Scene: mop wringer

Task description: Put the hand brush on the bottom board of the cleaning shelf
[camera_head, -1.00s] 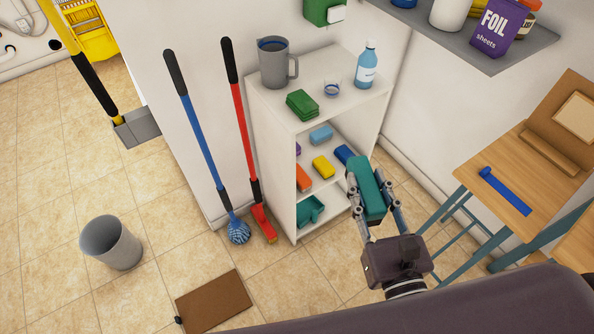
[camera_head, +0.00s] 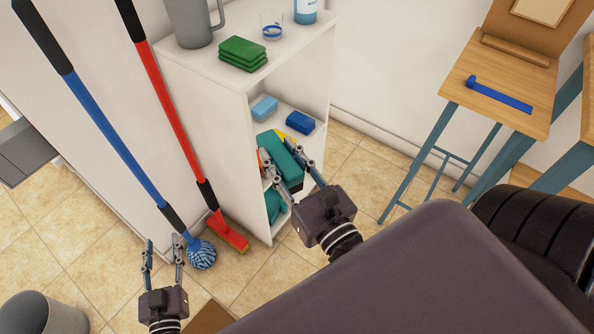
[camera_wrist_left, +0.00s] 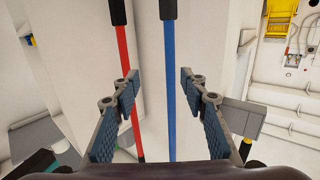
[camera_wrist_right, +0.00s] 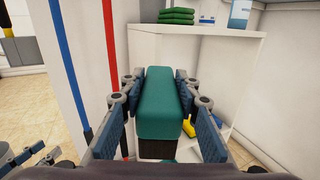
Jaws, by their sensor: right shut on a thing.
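My right gripper (camera_head: 289,160) is shut on the hand brush (camera_head: 283,157), a teal block. The right wrist view shows the brush (camera_wrist_right: 158,105) lengthwise between the fingers, with dark bristles underneath. It is in front of the open side of the white cleaning shelf (camera_head: 210,115), over the lower compartments in the head view. I cannot tell if it is inside. The bottom board is mostly hidden behind my gripper; a teal dustpan (camera_head: 273,205) sits low in the shelf. My left gripper (camera_head: 163,256) is open and empty, left of the shelf near the mop head.
A blue mop (camera_head: 115,145) and a red broom (camera_head: 175,110) lean left of the shelf. Sponges (camera_head: 300,122) lie on its middle board; a jug (camera_head: 192,22) and green pads (camera_head: 243,53) stand on top. A wooden table (camera_head: 500,95) is at right. A grey bin (camera_head: 40,312) stands lower left.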

